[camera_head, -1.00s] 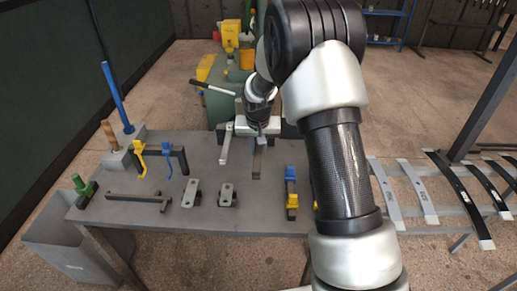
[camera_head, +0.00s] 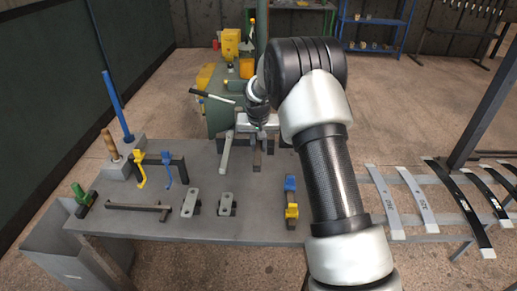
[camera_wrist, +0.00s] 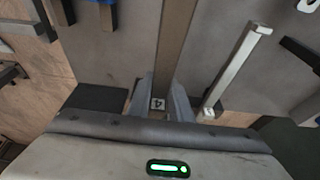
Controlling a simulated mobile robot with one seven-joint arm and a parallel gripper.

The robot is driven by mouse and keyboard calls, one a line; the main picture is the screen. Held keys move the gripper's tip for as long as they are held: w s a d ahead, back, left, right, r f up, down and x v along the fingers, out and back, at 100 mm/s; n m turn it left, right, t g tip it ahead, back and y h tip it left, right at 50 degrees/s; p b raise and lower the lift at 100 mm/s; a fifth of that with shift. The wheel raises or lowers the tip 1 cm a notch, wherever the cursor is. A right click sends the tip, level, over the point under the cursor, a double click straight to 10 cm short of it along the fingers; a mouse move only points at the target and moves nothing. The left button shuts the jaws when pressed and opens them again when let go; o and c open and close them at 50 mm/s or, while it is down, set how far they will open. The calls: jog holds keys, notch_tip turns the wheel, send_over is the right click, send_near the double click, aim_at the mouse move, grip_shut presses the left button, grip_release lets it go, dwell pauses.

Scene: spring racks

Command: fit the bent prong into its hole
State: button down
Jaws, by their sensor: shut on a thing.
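My gripper (camera_head: 258,137) is over the far part of the grey workbench, in front of the green machine. In the wrist view my gripper (camera_wrist: 157,100) is shut on a long brown-grey bar (camera_wrist: 172,45), whose near end bears a small marking that looks like a 4. In the head view this bar (camera_head: 256,157) points toward the bench's front. A lighter grey bar (camera_head: 226,152) lies beside it to the left, apart from it; it also shows in the wrist view (camera_wrist: 238,65). I cannot make out a bent tip or its hole.
The workbench (camera_head: 160,222) carries two slotted grey blocks (camera_head: 190,203), a blue-and-yellow clamp (camera_head: 291,202), a dark bar (camera_head: 135,206) and a rack with blue and yellow hooks (camera_head: 168,165). Curved leaf strips (camera_head: 420,207) lie on a frame at right.

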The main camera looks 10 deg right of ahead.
jog(key=shift+w+d+r+p, duration=0.1)
jog(key=shift+w+d+p, duration=0.15)
jog(key=shift+w, duration=0.95)
jog(key=shift+w+d+f+p, duration=0.1)
jog(key=shift+w+d, duration=0.15)
jog(key=shift+w, duration=1)
jog(key=shift+w+d+r+p, duration=0.1)
jog(key=shift+w+d+p, duration=0.15)
jog(key=shift+w, duration=0.95)
jog(key=shift+f+b, duration=0.3)
jog(key=shift+b, duration=0.3)
jog(key=shift+f+b, duration=1.55)
jog(key=shift+f, duration=0.9)
jog(key=c, duration=1.5)
grip_release()
jog(key=shift+s+f, duration=0.1)
jog(key=shift+s, duration=0.05)
jog(key=v, duration=1.7)
jog(key=shift+r, duration=0.3)
